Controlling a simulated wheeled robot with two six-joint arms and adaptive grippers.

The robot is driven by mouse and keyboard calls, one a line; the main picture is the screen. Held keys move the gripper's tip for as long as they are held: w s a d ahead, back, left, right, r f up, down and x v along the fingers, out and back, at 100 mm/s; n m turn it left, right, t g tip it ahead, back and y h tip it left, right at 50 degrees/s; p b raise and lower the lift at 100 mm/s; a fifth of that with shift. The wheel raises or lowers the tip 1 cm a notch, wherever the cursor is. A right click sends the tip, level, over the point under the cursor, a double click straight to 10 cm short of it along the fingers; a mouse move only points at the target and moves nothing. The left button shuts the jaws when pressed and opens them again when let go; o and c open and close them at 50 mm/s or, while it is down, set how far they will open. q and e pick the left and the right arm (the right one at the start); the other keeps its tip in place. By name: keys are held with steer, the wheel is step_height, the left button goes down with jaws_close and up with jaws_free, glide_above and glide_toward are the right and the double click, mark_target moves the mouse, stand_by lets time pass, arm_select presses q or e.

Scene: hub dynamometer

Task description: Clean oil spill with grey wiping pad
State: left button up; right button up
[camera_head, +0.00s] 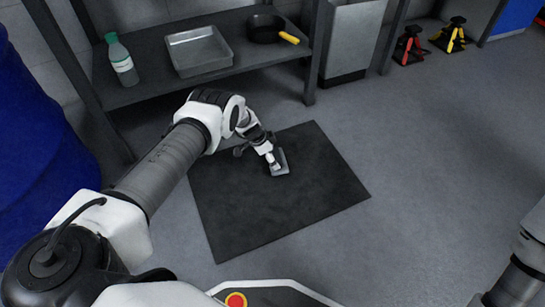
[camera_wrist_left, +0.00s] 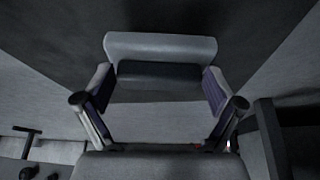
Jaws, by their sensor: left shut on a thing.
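My left gripper (camera_head: 272,158) reaches down over the dark mat (camera_head: 235,215) on the floor and is shut on the grey wiping pad (camera_head: 281,164). In the left wrist view the pad (camera_wrist_left: 160,45) sits between the two fingers of the gripper (camera_wrist_left: 158,80), with the dark mat beyond it. The pad is low over the middle of the mat; I cannot tell whether it touches. I cannot make out an oil spill; the mat looks evenly dark. Part of my right arm shows at the lower right of the head view, but its gripper is out of view.
A dark shelf (camera_head: 150,92) behind the mat carries a green-capped bottle (camera_head: 121,62), a metal tray (camera_head: 198,50) and a black pan (camera_head: 266,29) with a yellow handle. A blue drum (camera_head: 35,140) stands at left. The floor right of the mat is clear.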

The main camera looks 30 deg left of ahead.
arm_select(q)
steer(key=shift+r+p, duration=1)
steer(key=shift+r, duration=0.65)
steer(key=shift+r, duration=0.1)
step_height(320, 180, up, 3)
steer(key=p, duration=0.2)
steer(key=shift+p, duration=0.35)
